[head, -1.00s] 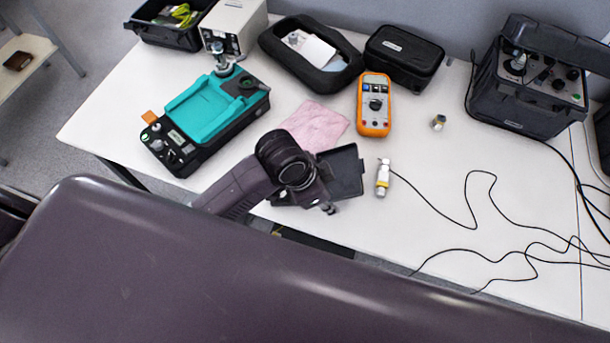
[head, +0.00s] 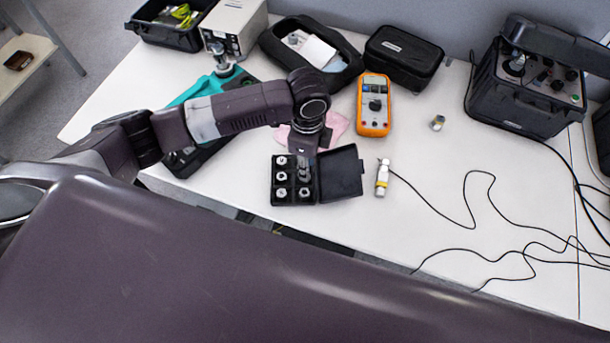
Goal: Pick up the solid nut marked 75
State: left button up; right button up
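A small black open case (head: 293,203) with several metallic nuts (head: 281,177) in its compartments lies on the white table, its lid (head: 341,174) folded open to the right. The nuts' markings are too small to read, so I cannot tell which is the solid nut marked 75. My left gripper (head: 304,170) points down over the far right part of the case and hides some compartments. Its fingers are small and blend with the case, so I cannot tell whether they are open or hold anything. My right gripper is out of view.
Right of the lid lies a white and yellow cylindrical sensor (head: 383,178) with a black cable. Behind are an orange multimeter (head: 374,104), a pink cloth (head: 338,125) and a teal-and-black device (head: 187,95) partly under my arm. A small metal piece (head: 438,122) stands farther right.

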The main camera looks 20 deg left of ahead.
pick_arm(q)
jog(key=f, duration=0.4)
jog(key=shift+a+f+p, duration=0.25)
jog(key=shift+f+p, duration=0.15)
grip_shut()
jog(key=shift+w, duration=0.1)
jog(key=shift+r, duration=0.15)
